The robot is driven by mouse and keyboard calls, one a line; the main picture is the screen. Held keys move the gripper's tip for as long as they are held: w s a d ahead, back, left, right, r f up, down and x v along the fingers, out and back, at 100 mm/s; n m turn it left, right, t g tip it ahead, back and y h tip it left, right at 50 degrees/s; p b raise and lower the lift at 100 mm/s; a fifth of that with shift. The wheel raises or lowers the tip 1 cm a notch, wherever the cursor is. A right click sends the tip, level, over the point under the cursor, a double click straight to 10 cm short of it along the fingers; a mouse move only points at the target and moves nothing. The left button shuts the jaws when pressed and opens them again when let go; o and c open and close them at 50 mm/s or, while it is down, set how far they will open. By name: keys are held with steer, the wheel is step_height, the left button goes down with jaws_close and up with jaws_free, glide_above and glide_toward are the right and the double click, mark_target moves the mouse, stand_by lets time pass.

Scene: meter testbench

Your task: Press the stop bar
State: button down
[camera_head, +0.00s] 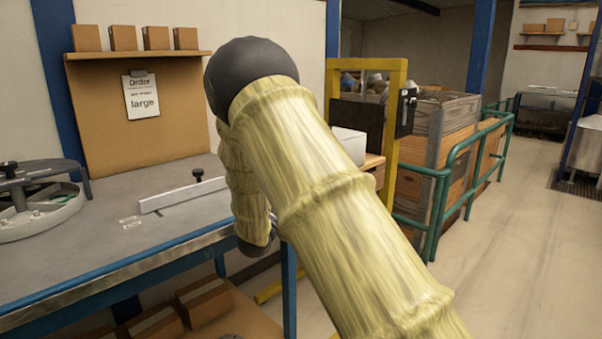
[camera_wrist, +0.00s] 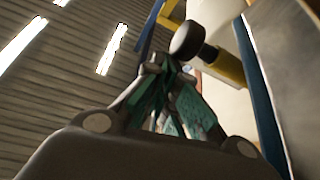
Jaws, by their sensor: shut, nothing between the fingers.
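My gripper (camera_wrist: 160,70) shows in the wrist view with its fingers together and nothing between them. In the head view my arm hides it. No part is clearly marked as the stop bar. A long pale bar (camera_head: 183,193) with a black knob lies on the bench in the head view. A yellow upright frame (camera_head: 391,150) with a black fitting (camera_head: 406,112) stands to the right of my arm. In the wrist view a dark round-headed piece (camera_wrist: 187,40) on a yellow part is just beyond and right of the fingertips, with no clear contact. I cannot tell what it belongs to.
The grey bench (camera_head: 150,240) has a round metal device (camera_head: 40,215) at its left. An order sheet (camera_head: 142,97) hangs on a brown board. Green railings (camera_head: 447,190) and wooden crates (camera_head: 437,135) stand at the right. The floor at the far right is clear.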

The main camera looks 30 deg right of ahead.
steer(key=shift+s+f, duration=0.2)
steer(key=shift+f, duration=0.8)
steer(key=shift+a, duration=0.1)
step_height(320, 180, up, 5)
steer(key=p, duration=0.3)
steer(key=w+v, duration=0.1)
steer(key=v, duration=0.9)
steer(key=shift+a+r, duration=0.25)
steer(key=shift+a, duration=0.2)
steer(key=shift+w, duration=0.1)
